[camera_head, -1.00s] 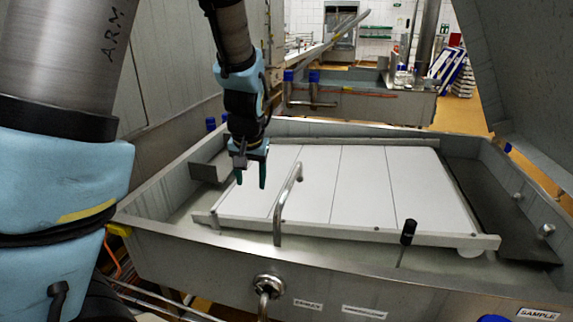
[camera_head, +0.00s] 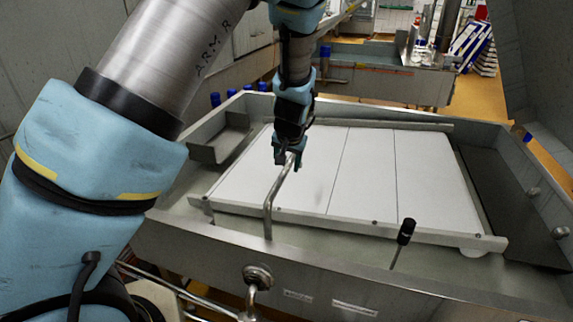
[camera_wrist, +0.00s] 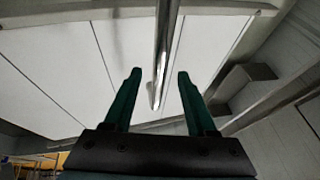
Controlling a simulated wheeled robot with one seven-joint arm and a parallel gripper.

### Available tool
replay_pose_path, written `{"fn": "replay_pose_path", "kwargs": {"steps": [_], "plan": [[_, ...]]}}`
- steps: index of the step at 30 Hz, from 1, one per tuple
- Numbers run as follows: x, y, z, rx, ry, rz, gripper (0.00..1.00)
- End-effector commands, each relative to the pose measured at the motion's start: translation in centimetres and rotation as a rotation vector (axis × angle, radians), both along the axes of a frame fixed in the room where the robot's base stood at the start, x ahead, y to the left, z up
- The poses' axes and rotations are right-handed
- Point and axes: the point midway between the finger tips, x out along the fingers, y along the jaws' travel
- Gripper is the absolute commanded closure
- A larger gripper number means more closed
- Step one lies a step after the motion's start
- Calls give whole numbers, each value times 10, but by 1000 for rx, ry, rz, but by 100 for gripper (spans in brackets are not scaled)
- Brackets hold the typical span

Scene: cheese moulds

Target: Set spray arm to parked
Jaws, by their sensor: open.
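The spray arm appears to be the bent steel tube (camera_head: 268,208) rising at the near edge of the white panelled board. Its upper run slants back over the board, and its far end is partly hidden by my gripper in the head view. My gripper (camera_head: 288,164) is open, pointing down at that far end. In the wrist view, the tube (camera_wrist: 164,45) runs between the two green fingers of my gripper (camera_wrist: 157,76), with a visible gap on each side. I cannot tell its exact depth between them.
The white board (camera_head: 370,170) lies in a steel basin (camera_head: 215,245). A black-knobbed lever (camera_head: 406,231) stands at the basin's near side, right of the tube. A steel tray (camera_head: 218,140) sits at the left. A raised grey panel (camera_head: 545,70) is at the right.

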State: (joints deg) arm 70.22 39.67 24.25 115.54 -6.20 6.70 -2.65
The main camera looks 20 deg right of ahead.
Motion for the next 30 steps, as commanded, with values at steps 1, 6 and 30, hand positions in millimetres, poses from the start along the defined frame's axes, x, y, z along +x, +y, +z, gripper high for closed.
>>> {"fn": "replay_pose_path", "kwargs": {"steps": [1,6,30], "plan": [[3,0,-5,2,1,1,43],[9,-3,-19,1,1,0,43],[10,-3,-22,0,0,0,94]]}}
